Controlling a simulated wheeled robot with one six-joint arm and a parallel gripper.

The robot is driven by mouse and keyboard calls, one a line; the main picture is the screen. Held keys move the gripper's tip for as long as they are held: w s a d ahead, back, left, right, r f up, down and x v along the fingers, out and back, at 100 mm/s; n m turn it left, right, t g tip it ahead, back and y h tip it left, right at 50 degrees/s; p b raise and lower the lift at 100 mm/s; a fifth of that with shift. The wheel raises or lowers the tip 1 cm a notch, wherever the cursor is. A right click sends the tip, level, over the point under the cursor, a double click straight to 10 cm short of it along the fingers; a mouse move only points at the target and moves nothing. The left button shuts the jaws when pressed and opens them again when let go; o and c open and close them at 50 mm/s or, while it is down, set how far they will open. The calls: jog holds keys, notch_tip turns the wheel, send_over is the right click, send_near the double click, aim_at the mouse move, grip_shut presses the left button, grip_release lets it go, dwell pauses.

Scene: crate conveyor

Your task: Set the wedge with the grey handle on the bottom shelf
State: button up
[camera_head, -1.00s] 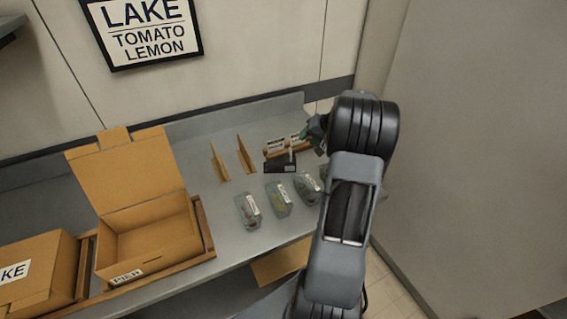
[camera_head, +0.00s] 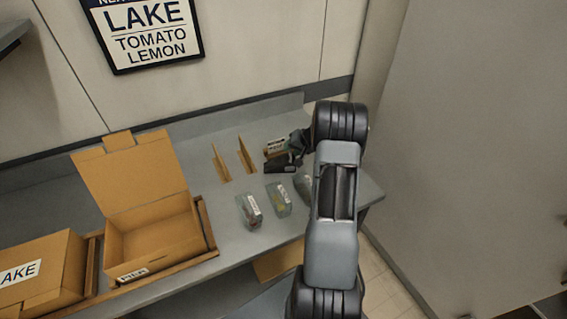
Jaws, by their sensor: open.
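My gripper (camera_head: 298,146) is at the back right of the grey table, over the small wooden rack and the black object; its fingers are small and dark here, and it looks open with nothing clearly between them. I cannot make out a wedge with a grey handle; my arm hides part of the table's right side. A lower shelf surface (camera_head: 205,298) shows in shadow below the table's front edge.
An open cardboard box (camera_head: 158,242) and a closed LAKE box (camera_head: 40,268) stand at the left. Two upright wooden dividers (camera_head: 220,163), a black object (camera_head: 280,164), a wooden rack (camera_head: 275,147) and clear packs (camera_head: 250,211) are on the table (camera_head: 225,218).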

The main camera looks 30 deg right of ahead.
grip_shut()
dwell(0.3)
dwell(0.4)
